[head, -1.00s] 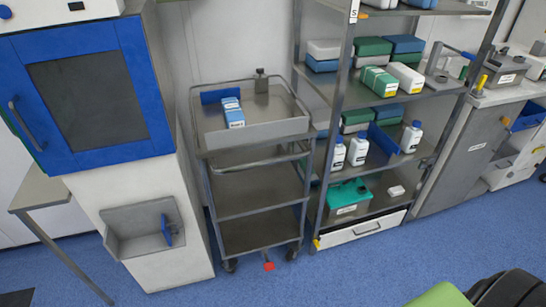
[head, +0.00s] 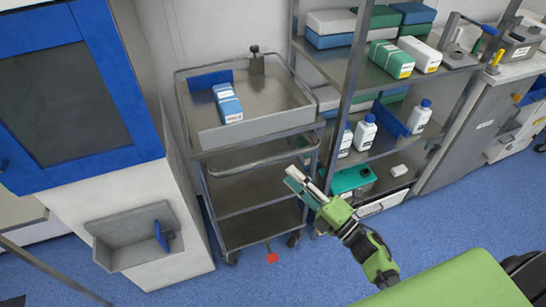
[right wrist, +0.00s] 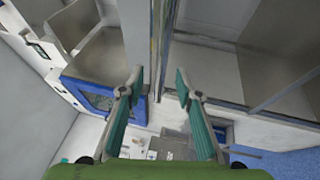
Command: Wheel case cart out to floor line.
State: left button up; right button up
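The case cart (head: 232,192) is a grey metal cart with a tray top and two lower shelves, standing on casters between the blue-doored cabinet and the shelving rack. Its bent-tube handle (head: 262,157) runs across the front below the tray. My right gripper (head: 298,181) is just in front of the cart's right side, by the rack post, apparently not touching the handle. In the right wrist view its two teal-padded fingers (right wrist: 158,84) are spread with nothing between them. No floor line can be made out. My left gripper is not in view.
A blue and white box (head: 227,103) lies in the cart's tray. A red pedal (head: 272,257) shows low at the cart's front. The shelving rack (head: 330,140) stands close on the right, the cabinet (head: 150,240) close on the left. Blue floor (head: 230,285) in front is clear.

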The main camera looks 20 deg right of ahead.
aim_at(272, 157)
jog(key=x, duration=0.8)
jog(key=shift+w+a+f, duration=0.1)
jog(key=shift+a+f, duration=0.15)
jog(key=shift+w+a, duration=0.2)
jog(key=shift+w, duration=0.15)
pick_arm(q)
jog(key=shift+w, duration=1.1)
pick_arm(e)
jog(key=shift+d+r, duration=0.1)
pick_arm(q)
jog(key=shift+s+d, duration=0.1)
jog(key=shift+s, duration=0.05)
pick_arm(e)
jog(key=shift+s+d, duration=0.1)
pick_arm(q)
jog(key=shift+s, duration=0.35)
pick_arm(e)
grip_shut()
